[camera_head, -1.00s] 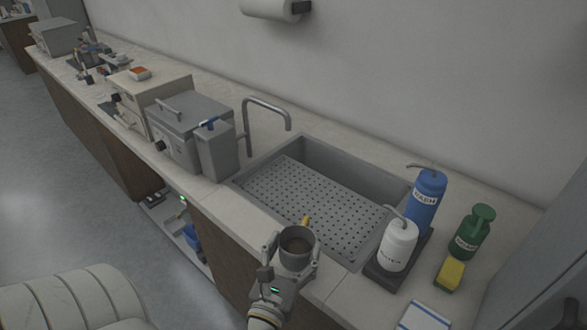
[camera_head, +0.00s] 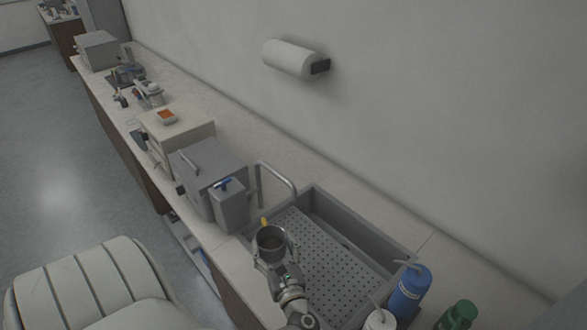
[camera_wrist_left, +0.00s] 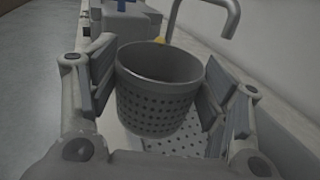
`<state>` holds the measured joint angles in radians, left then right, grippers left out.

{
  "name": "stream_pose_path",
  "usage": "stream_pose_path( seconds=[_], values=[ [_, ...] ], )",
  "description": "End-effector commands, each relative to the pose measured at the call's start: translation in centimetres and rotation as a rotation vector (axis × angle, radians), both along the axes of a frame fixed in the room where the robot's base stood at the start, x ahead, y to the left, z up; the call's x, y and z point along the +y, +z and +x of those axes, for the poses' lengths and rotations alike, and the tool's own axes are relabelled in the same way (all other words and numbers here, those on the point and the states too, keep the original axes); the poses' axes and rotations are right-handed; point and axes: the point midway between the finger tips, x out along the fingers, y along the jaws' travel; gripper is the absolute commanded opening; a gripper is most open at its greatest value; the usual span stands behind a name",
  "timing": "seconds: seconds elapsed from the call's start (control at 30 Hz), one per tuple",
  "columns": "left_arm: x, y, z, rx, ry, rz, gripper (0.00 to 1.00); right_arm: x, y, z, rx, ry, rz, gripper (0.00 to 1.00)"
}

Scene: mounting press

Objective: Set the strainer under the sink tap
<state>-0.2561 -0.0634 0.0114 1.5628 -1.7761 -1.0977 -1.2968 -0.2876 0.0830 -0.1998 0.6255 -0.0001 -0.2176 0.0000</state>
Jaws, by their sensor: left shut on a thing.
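The strainer (camera_wrist_left: 158,95) is a grey, round, perforated cup with an open top, held upright between the pads of my left gripper (camera_head: 271,241). It also shows in the head view (camera_head: 270,243), with a yellow bit at its far side. My left gripper, seen too in the left wrist view (camera_wrist_left: 158,92), is shut on the strainer over the left part of the sink (camera_head: 385,250). The tap (camera_head: 279,172) is a bent metal pipe behind the sink's left end. In the left wrist view the tap (camera_wrist_left: 231,14) is beyond the strainer, up and to the right. My right gripper is out of view.
A grey box with a blue-topped container (camera_head: 230,203) stands left of the sink. A blue wash bottle (camera_head: 409,292), a white bottle (camera_head: 380,320) and a green bottle (camera_head: 458,315) stand at its right end. The perforated sink floor (camera_head: 325,262) looks clear.

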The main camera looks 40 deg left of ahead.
Motion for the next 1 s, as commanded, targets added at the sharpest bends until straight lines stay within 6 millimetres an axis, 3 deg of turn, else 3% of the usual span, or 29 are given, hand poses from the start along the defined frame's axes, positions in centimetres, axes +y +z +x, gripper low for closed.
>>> stream_pose_path(
  seconds=[0.4, 0.7, 1.0],
  values=[
    [3.3, -4.7, 8.2, -0.005, 0.0, 0.001, 0.45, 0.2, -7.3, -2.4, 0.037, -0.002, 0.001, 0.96],
    [4.3, -8.2, 10.7, -0.002, -0.001, 0.0, 0.45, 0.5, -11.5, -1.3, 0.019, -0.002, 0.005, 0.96],
    [4.7, -8.9, 11.7, -0.001, -0.001, 0.0, 0.45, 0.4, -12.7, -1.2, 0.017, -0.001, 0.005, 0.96]
  ],
)
